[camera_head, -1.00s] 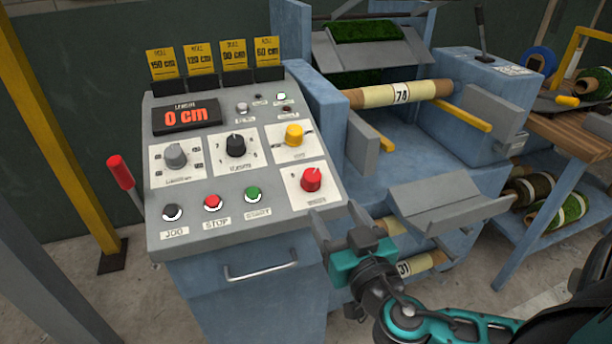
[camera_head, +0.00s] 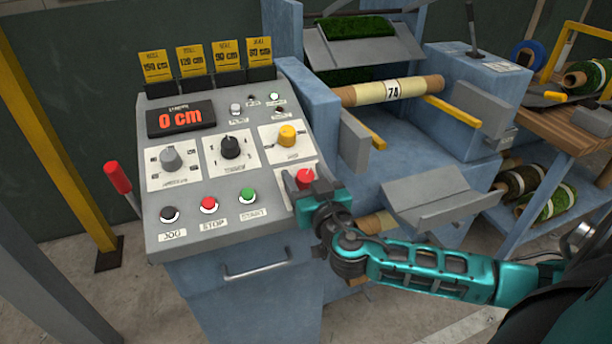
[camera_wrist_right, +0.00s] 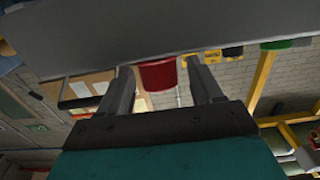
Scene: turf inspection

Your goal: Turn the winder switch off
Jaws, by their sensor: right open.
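The winder switch is a red knob (camera_head: 305,177) on a white plate at the lower right of the grey control panel (camera_head: 240,108). My right gripper (camera_head: 299,187) is at this knob in the head view and hides part of its plate and label. In the right wrist view the red knob (camera_wrist_right: 158,76) sits between the two spread fingers of my right gripper (camera_wrist_right: 168,82). Gaps show at both sides, so the fingers look apart from it. The knob's pointer direction cannot be read. My left gripper is not in view.
A yellow knob (camera_head: 287,136), black knob (camera_head: 231,147) and grey knob (camera_head: 171,159) are close by. The green start button (camera_head: 248,195) and red stop button (camera_head: 208,204) lie left of my gripper. The display (camera_head: 181,118) reads 0 cm. A metal tray (camera_head: 430,200) stands at right.

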